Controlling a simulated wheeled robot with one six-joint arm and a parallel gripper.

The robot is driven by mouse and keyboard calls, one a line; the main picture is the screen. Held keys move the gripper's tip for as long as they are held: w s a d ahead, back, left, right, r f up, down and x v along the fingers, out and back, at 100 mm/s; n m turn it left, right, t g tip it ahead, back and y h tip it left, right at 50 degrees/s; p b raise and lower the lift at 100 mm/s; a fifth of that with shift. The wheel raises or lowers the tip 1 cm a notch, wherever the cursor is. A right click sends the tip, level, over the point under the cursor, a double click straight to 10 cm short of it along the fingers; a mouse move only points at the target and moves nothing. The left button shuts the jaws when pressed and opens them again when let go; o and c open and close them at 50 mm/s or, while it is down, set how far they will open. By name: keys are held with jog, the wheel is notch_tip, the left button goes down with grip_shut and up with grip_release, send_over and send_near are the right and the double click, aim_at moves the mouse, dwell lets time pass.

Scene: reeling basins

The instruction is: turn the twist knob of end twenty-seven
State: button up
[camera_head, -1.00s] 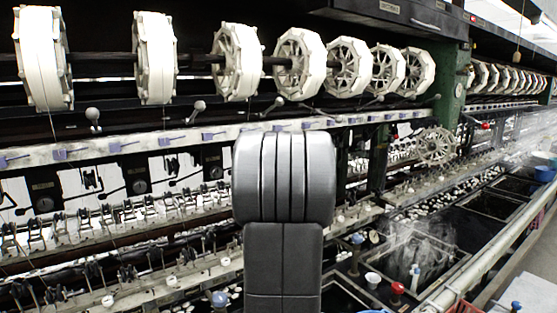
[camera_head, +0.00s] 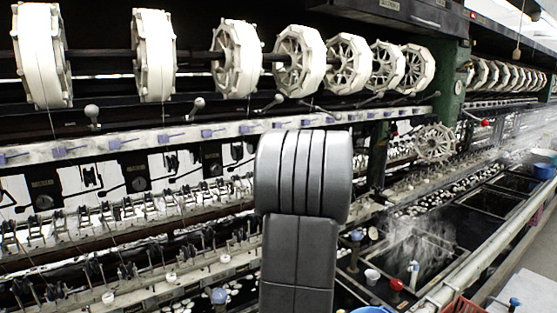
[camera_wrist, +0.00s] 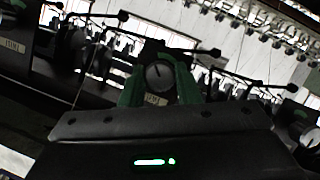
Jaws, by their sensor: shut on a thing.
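In the wrist view, a round dark twist knob (camera_wrist: 158,72) with a pale pointer line sits at the centre, above a small label plate (camera_wrist: 156,99) too small to read. My gripper (camera_wrist: 158,85) has its two green fingers on either side of this knob and is shut on it. The knob's lower sides are partly covered by the fingers. In the head view, my dark grey arm hides my gripper and the knob.
Another knob (camera_wrist: 310,136) shows at the right edge of the wrist view. Thin black levers with ball ends (camera_wrist: 214,52) stick out close by. In the head view, white reels (camera_head: 298,62) line the top and steaming basins (camera_head: 425,250) lie at the right.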

jog(key=shift+w+d+f+m+g+y, duration=0.1)
jog(key=shift+m+g+y, duration=0.6)
jog(key=shift+m, duration=0.7)
jog(key=shift+d+m+g+y, duration=0.1)
jog(key=shift+m+g+y, duration=0.4)
jog(key=shift+m+y, duration=0.65)
jog(key=shift+m, duration=0.35)
jog(key=o, duration=1)
jog(key=b+v, duration=0.1)
jog(key=v, duration=1.2)
jog(key=shift+s+d+r, duration=0.15)
jog(key=shift+s+r, duration=0.15)
jog(key=shift+w, duration=0.1)
